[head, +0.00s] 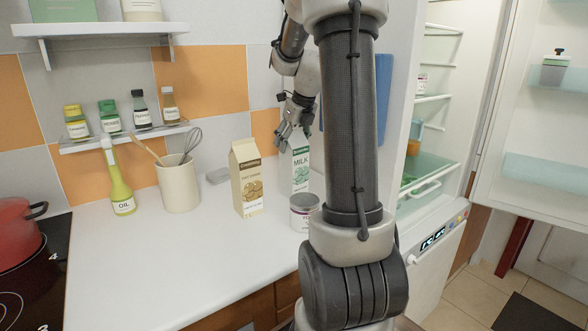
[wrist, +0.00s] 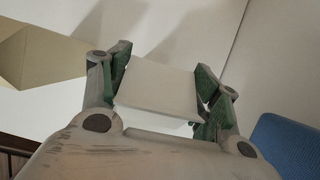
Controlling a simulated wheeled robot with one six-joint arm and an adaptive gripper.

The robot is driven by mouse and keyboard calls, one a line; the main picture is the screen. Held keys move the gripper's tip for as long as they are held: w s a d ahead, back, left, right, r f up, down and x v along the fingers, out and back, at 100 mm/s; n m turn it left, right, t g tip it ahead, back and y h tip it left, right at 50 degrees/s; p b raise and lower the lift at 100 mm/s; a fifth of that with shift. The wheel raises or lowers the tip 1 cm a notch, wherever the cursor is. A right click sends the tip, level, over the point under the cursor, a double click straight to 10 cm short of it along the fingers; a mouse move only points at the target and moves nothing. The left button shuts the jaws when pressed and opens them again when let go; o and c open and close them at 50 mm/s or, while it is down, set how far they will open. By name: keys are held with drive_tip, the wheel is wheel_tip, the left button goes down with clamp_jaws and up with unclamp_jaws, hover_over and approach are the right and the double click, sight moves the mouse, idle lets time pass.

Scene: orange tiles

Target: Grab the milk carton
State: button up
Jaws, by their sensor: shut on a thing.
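The milk carton (head: 300,171) is white and green and stands upright on the white counter (head: 152,260), partly hidden behind my arm and a can. My gripper (head: 294,127) is at the carton's top, coming from above. In the wrist view my gripper (wrist: 160,95) has one finger on each side of the carton's pale top (wrist: 158,92), shut on it. The carton's lower part is hidden in the wrist view.
A beige carton (head: 246,178) stands left of the milk, and also shows in the wrist view (wrist: 50,55). A can (head: 303,212) stands in front of the milk. A utensil pot (head: 179,184) and an oil bottle (head: 119,185) stand further left. The fridge (head: 440,150) is open at the right.

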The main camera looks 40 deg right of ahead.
drive_tip(key=shift+r, duration=0.1)
clamp_jaws()
